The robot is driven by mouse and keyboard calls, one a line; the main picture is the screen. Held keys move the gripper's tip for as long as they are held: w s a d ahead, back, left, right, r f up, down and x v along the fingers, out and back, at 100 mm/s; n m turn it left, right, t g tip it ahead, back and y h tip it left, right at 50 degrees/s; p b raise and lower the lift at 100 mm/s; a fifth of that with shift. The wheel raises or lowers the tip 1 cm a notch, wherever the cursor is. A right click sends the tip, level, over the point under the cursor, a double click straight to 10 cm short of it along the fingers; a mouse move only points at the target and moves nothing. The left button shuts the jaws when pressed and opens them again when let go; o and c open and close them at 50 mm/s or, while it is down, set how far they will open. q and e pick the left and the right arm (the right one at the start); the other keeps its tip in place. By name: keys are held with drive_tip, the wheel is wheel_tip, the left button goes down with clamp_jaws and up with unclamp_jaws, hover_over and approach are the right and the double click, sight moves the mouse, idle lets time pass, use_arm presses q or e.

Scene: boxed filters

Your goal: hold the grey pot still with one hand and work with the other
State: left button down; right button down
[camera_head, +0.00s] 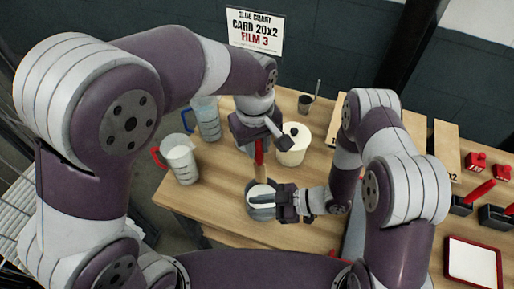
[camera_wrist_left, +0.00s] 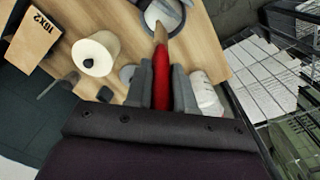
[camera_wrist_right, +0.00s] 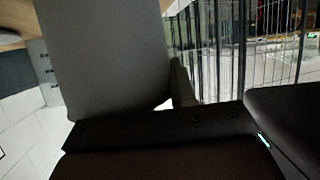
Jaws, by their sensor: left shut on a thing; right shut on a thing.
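The grey pot (camera_head: 262,213) stands near the table's front edge in the head view; it also shows at the top of the left wrist view (camera_wrist_left: 163,14). My right gripper (camera_head: 284,204) is shut on the pot's right side. My left gripper (camera_head: 259,146) is above the pot, shut on a red-handled tool (camera_wrist_left: 162,78). The tool's wooden lower part (camera_head: 260,172) points down to the pot's mouth. Whether its tip touches anything inside is hidden. In the right wrist view a broad grey surface hides most of the grip.
A white roll (camera_head: 294,146) stands behind the pot. A red-handled jug (camera_head: 182,163) and a blue-handled jug (camera_head: 208,122) stand at left. A small dark cup (camera_head: 305,104) is at the back. A red-rimmed tray (camera_head: 472,262) lies at far right. A sign (camera_head: 255,33) stands behind.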

idle(0.3)
drive_tip(key=c, duration=0.8)
unclamp_jaws()
drive_tip(key=v, duration=1.2)
